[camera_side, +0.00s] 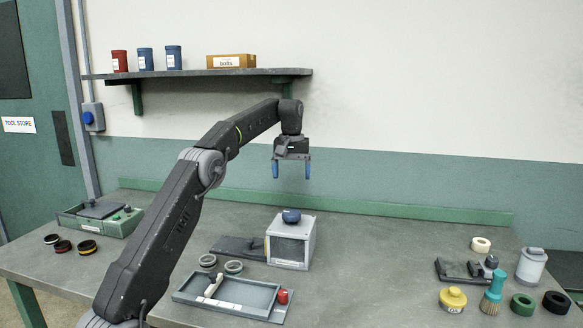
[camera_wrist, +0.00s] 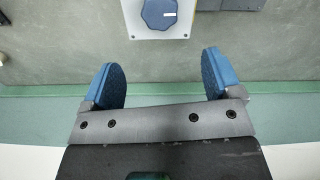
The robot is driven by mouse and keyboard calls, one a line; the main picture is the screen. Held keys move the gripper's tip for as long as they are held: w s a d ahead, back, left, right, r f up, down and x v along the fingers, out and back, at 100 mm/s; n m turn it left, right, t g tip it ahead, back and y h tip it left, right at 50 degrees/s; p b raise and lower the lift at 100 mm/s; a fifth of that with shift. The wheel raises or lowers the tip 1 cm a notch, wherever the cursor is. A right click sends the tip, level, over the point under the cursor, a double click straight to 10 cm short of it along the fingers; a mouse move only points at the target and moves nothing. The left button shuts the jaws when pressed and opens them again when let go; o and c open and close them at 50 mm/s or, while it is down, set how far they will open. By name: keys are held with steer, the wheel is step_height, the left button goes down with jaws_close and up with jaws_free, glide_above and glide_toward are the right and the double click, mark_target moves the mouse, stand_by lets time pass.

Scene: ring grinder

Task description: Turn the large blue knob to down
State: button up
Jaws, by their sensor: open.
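The large blue knob (camera_side: 291,216) sits on top of a light grey box (camera_side: 307,243) with a dark front panel, on the workbench. In the wrist view the knob (camera_wrist: 159,13) is at the top edge, partly cut off, with a white mark toward its right side. The box top (camera_wrist: 137,26) shows around it. My gripper (camera_side: 291,170) points down above the bench, over the knob and clearly apart from it. Its two blue fingers are spread open and empty; they also show in the wrist view (camera_wrist: 164,80).
A tray (camera_side: 190,293) with a white-handled item and a red knob (camera_side: 283,296) stands in front of the box. A green case (camera_side: 101,219) is at left. A vise-like tool (camera_side: 466,270), brush (camera_side: 492,295) and tape rolls lie at right.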

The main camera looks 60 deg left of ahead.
steer(key=shift+r, duration=0.8)
steer(key=shift+d+r, duration=0.1)
steer(key=s+d+r+m+t, duration=0.1)
steer(key=s+d+r+m, duration=0.15)
steer(key=d, duration=0.45)
steer(key=s+d+r+m+t, duration=0.1)
steer(key=s+d, duration=0.3)
steer(key=d, duration=0.3)
steer(key=s+d+r+m+t, duration=0.1)
steer(key=s+d+r+m, duration=0.1)
steer(key=s+d, duration=0.35)
steer(key=s+d+f+m+t, duration=0.1)
steer(key=s+d+f+m, duration=0.1)
steer(key=s+d+f, duration=0.3)
steer(key=s+d+f+m+t, duration=0.1)
steer(key=s+d+f+m, duration=0.2)
steer(key=s+d+f, duration=0.3)
steer(key=s+d, duration=0.1)
steer(key=s, duration=0.4)
steer(key=shift+s+f+t, duration=0.25)
steer(key=shift+s+t, duration=0.05)
steer(key=shift+w+r, duration=0.1)
